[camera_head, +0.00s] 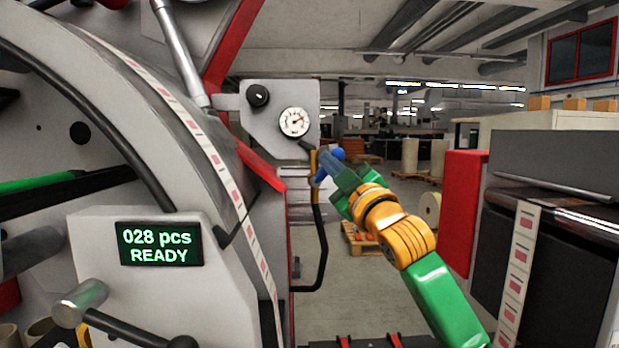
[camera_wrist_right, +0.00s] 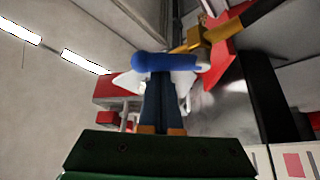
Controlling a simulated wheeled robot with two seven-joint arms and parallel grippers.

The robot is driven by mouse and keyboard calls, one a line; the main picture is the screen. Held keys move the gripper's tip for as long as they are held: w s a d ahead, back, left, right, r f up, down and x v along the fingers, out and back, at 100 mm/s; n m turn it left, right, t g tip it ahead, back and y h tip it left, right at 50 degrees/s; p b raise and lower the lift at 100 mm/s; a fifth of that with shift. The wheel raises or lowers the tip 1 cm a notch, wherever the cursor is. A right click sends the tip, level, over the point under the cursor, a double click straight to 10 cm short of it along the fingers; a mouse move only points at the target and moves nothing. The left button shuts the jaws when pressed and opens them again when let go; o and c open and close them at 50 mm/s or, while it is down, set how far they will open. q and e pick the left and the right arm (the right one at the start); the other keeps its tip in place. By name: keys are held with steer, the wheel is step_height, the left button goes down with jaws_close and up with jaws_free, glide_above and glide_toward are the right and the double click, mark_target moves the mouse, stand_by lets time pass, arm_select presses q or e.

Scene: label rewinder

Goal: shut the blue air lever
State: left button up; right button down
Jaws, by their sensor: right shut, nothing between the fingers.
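The blue air lever (camera_wrist_right: 168,62) lies across the picture in the right wrist view. It joins a brass valve (camera_wrist_right: 200,38) at its right. In the head view, part of the lever (camera_head: 338,154) shows beside the fingers, and the brass valve (camera_head: 314,163) stands just left of it on a black hose. My right gripper (camera_head: 324,157) is shut and empty, its blue-grey fingers together. In the wrist view the fingertips (camera_wrist_right: 163,82) end right at the lever. I cannot tell whether they touch it. My left gripper is not in view.
A panel with a pressure gauge (camera_head: 294,122) and a black knob (camera_head: 258,95) is above the valve. The black hose (camera_head: 321,245) loops below. The rewinder's display (camera_head: 160,245) reads "028 pcs READY". A red panel (camera_head: 465,210) stands at the right. The floor between is mostly open.

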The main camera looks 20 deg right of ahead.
arm_select(q)
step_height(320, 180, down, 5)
steer(key=b, duration=0.4)
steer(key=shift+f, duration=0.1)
arm_select(e)
steer(key=m+h, duration=0.2)
steer(key=m, duration=0.1)
steer(key=d+f+m+t+h, duration=0.1)
steer(key=m+h, duration=0.1)
steer(key=m, duration=0.1)
steer(key=d+f+m+h, duration=0.1)
steer(key=m+h, duration=0.1)
steer(key=m, duration=0.2)
steer(key=shift+s+f+t, duration=0.15)
steer(key=shift+s+t, duration=0.1)
steer(key=shift+t, duration=0.15)
steer(key=shift+d+f, duration=0.1)
steer(key=shift+f, duration=0.25)
steer(key=shift+r, duration=0.1)
